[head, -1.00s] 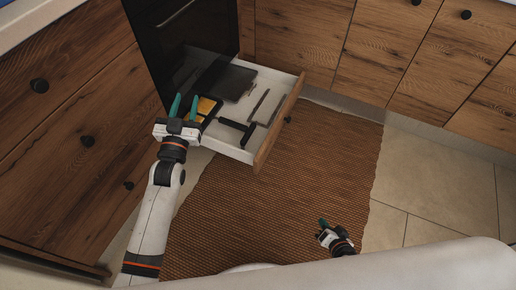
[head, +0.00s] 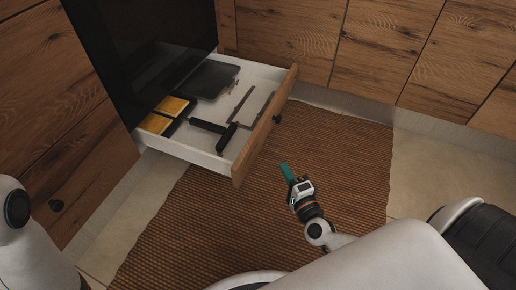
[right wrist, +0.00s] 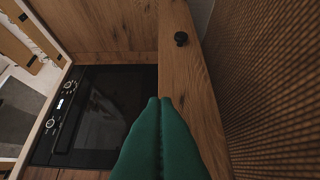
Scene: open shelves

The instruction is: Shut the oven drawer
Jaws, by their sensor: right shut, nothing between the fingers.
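The oven drawer (head: 186,150) stands open below the black oven (head: 150,45) in the head view. Its wooden front (head: 264,128) faces right and carries a small dark knob (head: 277,118). My right gripper (head: 286,172) is shut and empty, above the mat and a little in front of the drawer front, apart from it. In the right wrist view its green fingers (right wrist: 162,140) are together, with the wooden drawer front (right wrist: 185,75) and its knob (right wrist: 181,38) beyond them. My left gripper is out of view; only a white part of my arm shows at the left edge.
The drawer holds yellow sponge-like items (head: 172,106), a dark flat tray (head: 213,80), a black-handled tool (head: 213,128) and flat grey utensils. A brown woven mat (head: 330,160) covers the floor. Wooden cabinets (head: 290,40) stand behind and at the left.

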